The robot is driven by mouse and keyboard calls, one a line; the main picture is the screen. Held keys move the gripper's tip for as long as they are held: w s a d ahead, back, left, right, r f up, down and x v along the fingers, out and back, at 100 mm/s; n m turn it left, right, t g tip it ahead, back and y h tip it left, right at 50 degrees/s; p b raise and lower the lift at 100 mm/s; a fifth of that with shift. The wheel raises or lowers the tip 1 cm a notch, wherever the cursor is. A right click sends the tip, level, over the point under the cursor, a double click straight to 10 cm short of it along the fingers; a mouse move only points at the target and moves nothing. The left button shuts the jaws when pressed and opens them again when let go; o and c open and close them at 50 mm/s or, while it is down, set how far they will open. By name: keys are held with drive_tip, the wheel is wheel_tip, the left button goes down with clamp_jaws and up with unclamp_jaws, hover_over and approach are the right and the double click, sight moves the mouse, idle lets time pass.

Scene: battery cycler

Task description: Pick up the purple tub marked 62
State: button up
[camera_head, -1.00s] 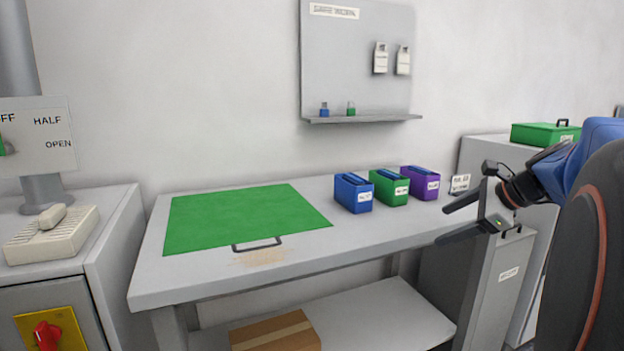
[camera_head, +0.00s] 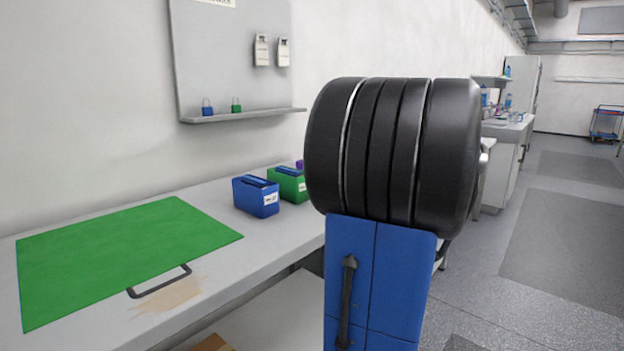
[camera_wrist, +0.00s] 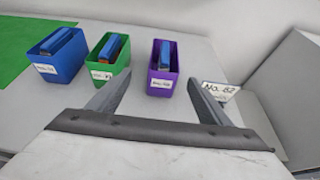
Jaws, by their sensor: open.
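The purple tub (camera_wrist: 163,74) stands upright on the grey bench in the wrist view, with a blue-topped block inside and a white label too small to read surely. In the head view only a sliver of the purple tub (camera_head: 299,164) shows; my arm hides the rest. My gripper (camera_wrist: 158,84) is open and empty. Its fingers point toward the purple tub, which lies ahead between their lines, apart from them. In the head view my arm hides the gripper. A card (camera_wrist: 219,90) reading "No. 62" or "No. 82" stands right of the tub.
A green tub (camera_wrist: 107,73) stands just left of the purple one, and a blue tub (camera_wrist: 60,68) stands further left. A green mat (camera_head: 120,250) with a dark handle (camera_head: 160,282) at its edge covers the bench's left. A wall board (camera_head: 225,55) hangs above.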

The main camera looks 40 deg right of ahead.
drive_tip(key=x, duration=0.9)
drive_tip(key=shift+d+f+x, duration=0.15)
drive_tip(key=shift+d+x, duration=0.05)
drive_tip(key=shift+x, duration=1.15)
drive_tip(key=shift+d+f+x, duration=0.1)
drive_tip(key=shift+d+x, duration=0.1)
drive_tip(key=shift+x, duration=1.15)
drive_tip(key=shift+s, duration=0.1)
drive_tip(key=c, duration=1.4)
